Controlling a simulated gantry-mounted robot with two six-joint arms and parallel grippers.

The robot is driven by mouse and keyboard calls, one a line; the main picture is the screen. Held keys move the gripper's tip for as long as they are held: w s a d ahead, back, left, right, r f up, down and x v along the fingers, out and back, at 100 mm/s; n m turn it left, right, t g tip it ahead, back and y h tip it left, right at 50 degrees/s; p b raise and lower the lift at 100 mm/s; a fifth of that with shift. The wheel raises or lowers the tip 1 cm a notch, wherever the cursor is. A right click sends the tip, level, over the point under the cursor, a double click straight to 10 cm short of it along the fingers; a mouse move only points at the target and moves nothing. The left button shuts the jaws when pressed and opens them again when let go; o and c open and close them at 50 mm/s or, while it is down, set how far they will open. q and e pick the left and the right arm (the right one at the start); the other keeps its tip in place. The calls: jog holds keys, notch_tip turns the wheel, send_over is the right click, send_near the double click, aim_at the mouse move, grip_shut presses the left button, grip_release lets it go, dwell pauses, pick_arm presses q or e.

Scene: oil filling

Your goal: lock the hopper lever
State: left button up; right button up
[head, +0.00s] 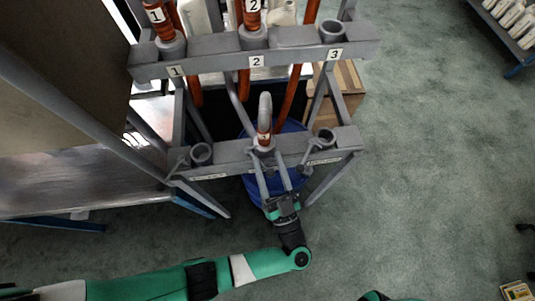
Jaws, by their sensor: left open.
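A grey lower rack bar (228,152) carries sockets at left, middle and right. A grey curved hose nozzle (265,108) with an orange band stands in the middle socket. My left gripper (265,162) is open, with its two long fingers reaching up to the front of the middle socket, one on each side. Any lever at the middle socket is hard to make out between the fingers, and contact cannot be told. A small lever (308,157) shows by the right socket, and another (178,166) by the left socket. My right gripper is not in view.
An upper rack bar (290,60) labelled 1, 2 and 3 holds orange hoses in positions 1 and 2; position 3 is empty. A blue drum (256,190) stands below the rack. A metal table (80,182) is at left.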

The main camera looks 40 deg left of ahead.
pick_arm(q)
jog(key=b+v, duration=0.2)
jog(key=v, duration=0.8)
jog(key=shift+s, duration=0.1)
